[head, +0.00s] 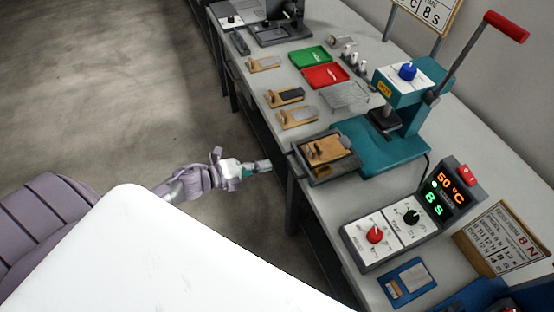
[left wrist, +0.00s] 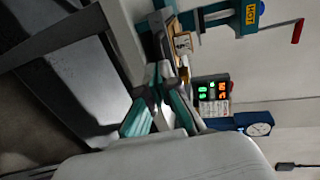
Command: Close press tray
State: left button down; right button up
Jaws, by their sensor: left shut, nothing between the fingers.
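The teal press (head: 395,130) stands on the bench with its red-tipped lever raised. Its dark tray (head: 327,157) is pulled out toward the bench's front edge and carries a wooden piece (head: 326,149). My left gripper (head: 266,165) is shut and empty, just off the bench edge, to the left of the tray front. A small gap seems to lie between them in the head view. In the left wrist view my fingers (left wrist: 160,88) point toward the tray (left wrist: 168,45), and the press (left wrist: 222,20) shows beyond. My right gripper is not in view.
A control box (head: 412,215) reading 50 °C and 8 S stands right of the tray. Green (head: 309,58) and red (head: 325,76) trays and small wooden fixtures (head: 298,117) sit farther back. The floor left of the bench is clear.

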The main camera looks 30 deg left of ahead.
aim_at(331, 143)
pick_arm(q)
jog(key=shift+p+x, duration=0.45)
jog(key=shift+x, duration=1.9)
jog(key=r+b+x, duration=0.1)
jog(key=x, duration=0.4)
jog(key=r+b+x, duration=0.1)
jog(key=x, duration=0.5)
jog(key=r+b+x, duration=0.1)
jog(key=x, duration=0.4)
jog(key=shift+w+d+r+b, duration=0.15)
jog(key=shift+w+d+b, duration=0.2)
jog(key=shift+w+d, duration=0.15)
jog(key=shift+w+d+r, duration=0.1)
jog(key=shift+w, duration=0.05)
jog(key=shift+r, duration=0.2)
